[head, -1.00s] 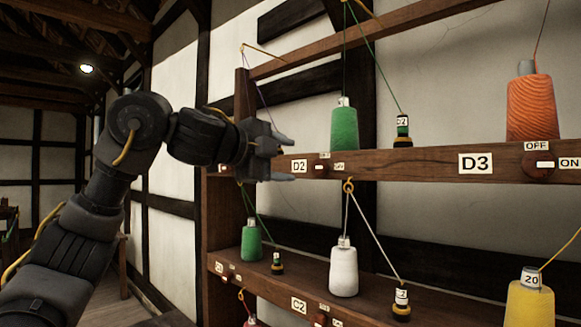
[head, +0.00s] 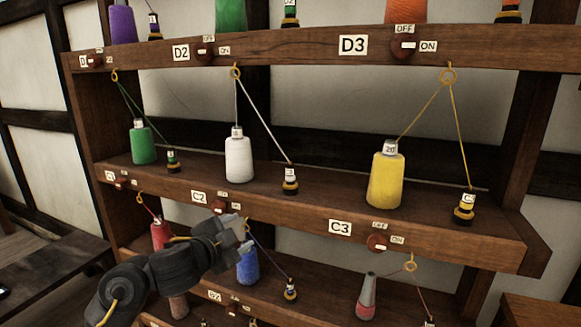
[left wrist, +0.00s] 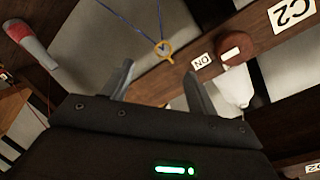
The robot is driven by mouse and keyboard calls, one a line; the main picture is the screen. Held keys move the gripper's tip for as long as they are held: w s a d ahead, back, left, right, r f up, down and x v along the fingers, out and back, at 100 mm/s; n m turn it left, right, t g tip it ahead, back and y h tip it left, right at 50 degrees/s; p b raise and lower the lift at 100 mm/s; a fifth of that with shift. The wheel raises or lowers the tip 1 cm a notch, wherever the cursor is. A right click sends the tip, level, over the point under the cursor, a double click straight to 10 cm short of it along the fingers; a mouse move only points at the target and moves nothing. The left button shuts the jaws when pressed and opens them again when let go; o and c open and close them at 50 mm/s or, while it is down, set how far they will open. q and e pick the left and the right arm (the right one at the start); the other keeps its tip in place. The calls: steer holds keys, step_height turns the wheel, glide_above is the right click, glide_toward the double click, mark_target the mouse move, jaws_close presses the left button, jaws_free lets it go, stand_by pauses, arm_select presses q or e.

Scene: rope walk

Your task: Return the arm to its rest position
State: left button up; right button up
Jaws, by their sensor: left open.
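My left arm comes in from the lower left in the head view. My left gripper (head: 238,234) is just below the C2 label (head: 199,197) and in front of the blue cone (head: 247,268), partly covering it. In the left wrist view its two fingers (left wrist: 160,82) stand apart with nothing between them. That view shows the rack tilted, with the C2 label (left wrist: 294,13), a red-brown switch (left wrist: 231,47) and a yellow ring (left wrist: 165,49) with blue thread beyond the fingers. My right gripper is in neither view.
The wooden rack holds a green cone (head: 143,145), a white cone (head: 239,158) and a yellow cone (head: 385,178) on its middle shelf. Threads run through rings to small spools. A red cone (head: 162,235) stands close to my forearm. A dark bench (head: 50,262) is at left.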

arm_select(q)
steer(key=s+a+f+n+g+y, duration=0.2)
steer(key=s+a+f+n, duration=0.15)
steer(key=s+f, duration=0.7)
steer(key=s+a+f+n+g+y, duration=0.25)
steer(key=s+f+n, duration=0.4)
steer(key=f, duration=0.75)
steer(key=s+a+f+n+g+y, duration=0.1)
steer(key=s+a+f+g, duration=0.3)
steer(key=s, duration=0.8)
steer(key=s+a+f+n+g, duration=0.2)
steer(key=s+f, duration=0.3)
steer(key=s, duration=0.7)
step_height(320, 180, down, 26)
steer(key=g, duration=0.2)
steer(key=s+a+f, duration=0.2)
steer(key=s+f, duration=1.4)
steer(key=s, duration=0.1)
steer(key=shift+s+a+m+g, duration=0.2)
steer(key=shift+a+m+g, duration=0.15)
steer(key=shift+m, duration=0.05)
